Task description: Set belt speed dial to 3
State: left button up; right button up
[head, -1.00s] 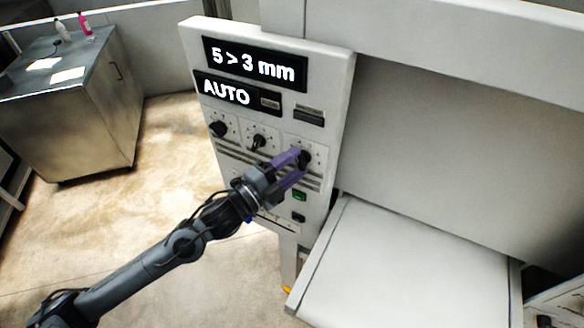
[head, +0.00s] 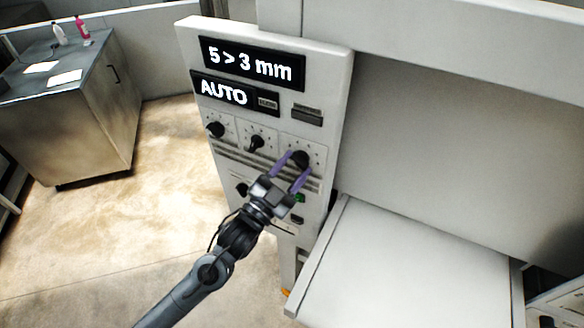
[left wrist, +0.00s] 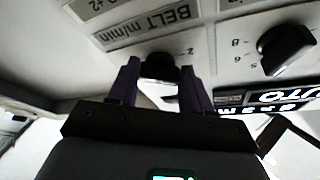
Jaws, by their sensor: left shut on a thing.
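The belt speed dial is the black rightmost knob (head: 299,159) of the row on the control panel. It also shows in the left wrist view (left wrist: 160,68), beside the upside-down label "BELT m/min". My left gripper (head: 299,166) has one purple finger on each side of this knob and is shut on it. The fingers also show in the left wrist view (left wrist: 162,85). The gripper hides part of the dial, and I cannot read where its pointer stands. My right gripper is not in view.
The control panel (head: 340,75) has displays reading "5 > 3 mm" and "AUTO". Two other black knobs (head: 256,142) (head: 215,129) sit left of the dial. A green button (head: 299,198) is below it. A white belt table (head: 420,265) lies at right. A metal cabinet (head: 95,140) stands at left.

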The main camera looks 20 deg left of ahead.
pick_arm(q)
jog(key=shift+n, duration=0.3)
jog(key=o, duration=1.1)
jog(key=shift+c, duration=0.2)
jog(key=b+v, duration=0.1)
jog(key=v, duration=0.9)
jog(key=shift+s+f+b, duration=0.2)
jog(key=shift+s+b, duration=0.15)
jog(key=shift+s, duration=0.05)
